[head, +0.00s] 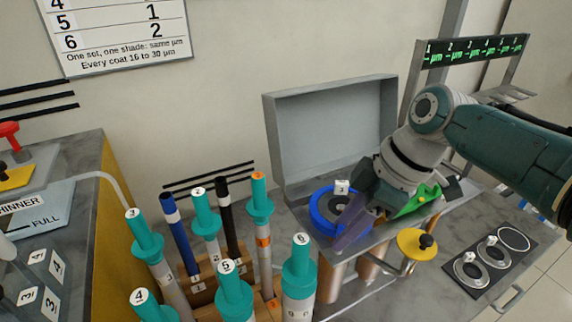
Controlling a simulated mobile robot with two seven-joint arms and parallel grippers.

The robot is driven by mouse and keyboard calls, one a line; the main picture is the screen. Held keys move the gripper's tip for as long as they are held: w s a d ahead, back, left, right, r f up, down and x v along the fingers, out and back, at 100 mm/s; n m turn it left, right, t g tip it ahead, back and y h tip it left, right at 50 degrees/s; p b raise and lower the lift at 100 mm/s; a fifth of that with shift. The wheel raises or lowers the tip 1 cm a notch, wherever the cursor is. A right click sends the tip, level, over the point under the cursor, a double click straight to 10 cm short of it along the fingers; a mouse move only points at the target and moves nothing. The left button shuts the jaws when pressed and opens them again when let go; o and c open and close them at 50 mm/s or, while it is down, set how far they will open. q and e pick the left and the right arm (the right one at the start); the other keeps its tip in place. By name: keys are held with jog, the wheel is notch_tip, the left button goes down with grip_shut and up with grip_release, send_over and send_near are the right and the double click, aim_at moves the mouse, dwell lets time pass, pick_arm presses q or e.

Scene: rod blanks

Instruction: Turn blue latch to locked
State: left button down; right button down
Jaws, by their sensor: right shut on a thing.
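A blue ring-shaped piece (318,212), which I take as the blue latch, lies on the grey tray of the open-lidded case, around a dark centre with a white tag 3 (342,187). My right gripper (364,218) reaches down from the right at the ring's right side. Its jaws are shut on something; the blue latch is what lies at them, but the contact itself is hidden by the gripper. A purple piece (350,233) shows below the jaws. The latch's locked or unlocked position cannot be read. My left gripper is not in view.
The raised grey lid (330,130) stands behind. Several teal-capped numbered rods (299,262) stand upright at the front left. A dark ring panel (487,262) lies right.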

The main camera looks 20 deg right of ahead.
dwell(0.4)
jog(key=shift+c, duration=2.4)
grip_release()
jog(key=p+v, duration=0.4)
jog(key=v, duration=0.5)
jog(key=shift+r, duration=0.4)
jog(key=shift+s, duration=0.1)
